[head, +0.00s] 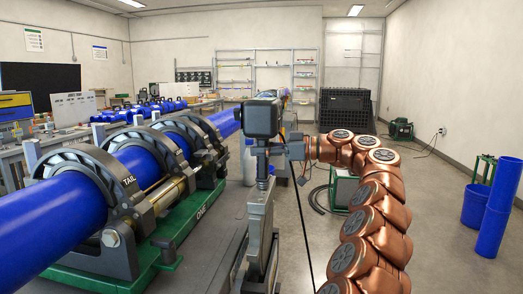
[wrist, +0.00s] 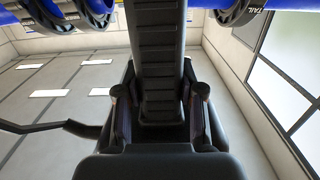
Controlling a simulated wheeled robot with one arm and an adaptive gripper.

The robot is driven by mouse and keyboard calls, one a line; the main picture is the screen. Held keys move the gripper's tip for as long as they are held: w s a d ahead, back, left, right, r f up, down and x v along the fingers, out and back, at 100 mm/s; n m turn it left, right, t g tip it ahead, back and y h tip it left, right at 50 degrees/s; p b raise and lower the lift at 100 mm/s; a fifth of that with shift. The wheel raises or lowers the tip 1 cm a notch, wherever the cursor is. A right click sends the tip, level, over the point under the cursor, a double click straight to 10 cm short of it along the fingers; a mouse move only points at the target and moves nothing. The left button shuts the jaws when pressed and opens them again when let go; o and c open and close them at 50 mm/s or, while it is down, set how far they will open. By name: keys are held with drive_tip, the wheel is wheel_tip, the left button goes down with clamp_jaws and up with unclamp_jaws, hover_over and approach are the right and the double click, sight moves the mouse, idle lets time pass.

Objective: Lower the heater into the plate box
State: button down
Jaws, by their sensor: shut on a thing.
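The heater (head: 263,119) is upright, with a dark block-shaped head on top and a narrow neck below it. My gripper (head: 284,150) reaches it from the right and is shut on it. In the wrist view my gripper (wrist: 161,105) has a finger on each side of a black ribbed handle (wrist: 160,55) of the heater. A narrow grey upright piece (head: 258,225) stands below the neck. I cannot tell whether it is the heater's plate or the plate box, nor whether the heater is inside anything. The heater's lower end is not clearly visible.
Blue pipe (head: 65,215) lies in the dark ring clamps (head: 88,172) of the green-based fusion cart, close on the left. A green-framed box (head: 342,190) stands behind my arm. Blue upright pipes (head: 497,205) stand at far right. Floor between is mostly clear.

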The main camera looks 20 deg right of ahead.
sight(262, 180)
drive_tip(key=shift+s+f+b, duration=0.15)
drive_tip(key=shift+f+b, duration=4.15)
drive_tip(key=shift+b, duration=0.15)
idle(2.2)
drive_tip(key=c, duration=0.9)
unclamp_jaws()
drive_tip(key=shift+o, duration=1.4)
drive_tip(key=shift+f, duration=0.1)
drive_tip(key=shift+o, duration=0.7)
drive_tip(key=shift+d+f, duration=0.1)
drive_tip(key=shift+f, duration=0.25)
drive_tip(key=o, duration=0.5)
drive_tip(key=shift+r, duration=0.15)
